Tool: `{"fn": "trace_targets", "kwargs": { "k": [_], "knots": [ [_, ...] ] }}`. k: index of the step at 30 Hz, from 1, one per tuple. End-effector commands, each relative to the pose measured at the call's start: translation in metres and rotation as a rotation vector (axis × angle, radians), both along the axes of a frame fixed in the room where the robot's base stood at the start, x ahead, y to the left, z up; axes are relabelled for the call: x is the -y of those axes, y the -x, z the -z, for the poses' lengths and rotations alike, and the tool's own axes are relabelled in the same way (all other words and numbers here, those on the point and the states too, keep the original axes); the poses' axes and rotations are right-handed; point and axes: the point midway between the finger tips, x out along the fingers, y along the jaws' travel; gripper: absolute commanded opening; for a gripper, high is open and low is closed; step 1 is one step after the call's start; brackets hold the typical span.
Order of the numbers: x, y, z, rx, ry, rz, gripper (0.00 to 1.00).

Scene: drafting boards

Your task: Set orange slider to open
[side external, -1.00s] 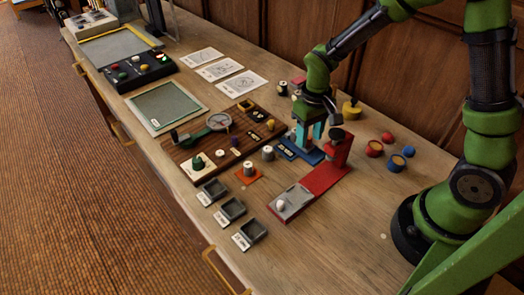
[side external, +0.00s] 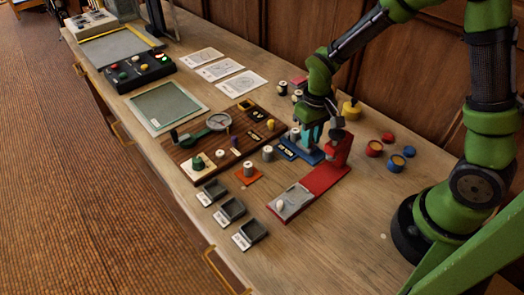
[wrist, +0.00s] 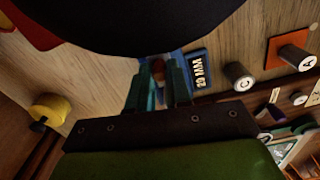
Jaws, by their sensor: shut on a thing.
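My gripper (side external: 312,141) has teal fingers and is low over a blue base (side external: 290,152) near the middle of the bench. In the wrist view the fingertips (wrist: 158,82) are close together on a small reddish-brown piece (wrist: 158,66) at the blue base (wrist: 178,58). The fingers cover much of this piece, and I cannot tell whether it is the orange slider. An orange square pad (side external: 248,176) with a grey cylinder (side external: 249,168) marked A lies to the left. No part is clearly recognisable as an orange slider.
A red stand (side external: 338,150) with a grey plate (side external: 292,200) is close to the right of my gripper. A brown board (side external: 190,168) with several parts lies left. Red and blue round pieces (side external: 374,148) lie right. Bare wood is at the front right.

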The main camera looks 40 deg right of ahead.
Motion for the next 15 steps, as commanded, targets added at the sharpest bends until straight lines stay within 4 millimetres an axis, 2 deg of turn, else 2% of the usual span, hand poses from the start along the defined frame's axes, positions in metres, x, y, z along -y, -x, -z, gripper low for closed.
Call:
{"fn": "trace_targets", "kwargs": {
  "k": [5,14,15],
  "knots": [
    [0.0,0.021,-0.001,0.002,0.0,-0.001,0.0],
    [0.0,0.026,0.0,-0.005,0.0,0.003,0.0],
    [0.0,0.026,0.0,-0.005,0.0,0.003,0.25]
  ]
}}
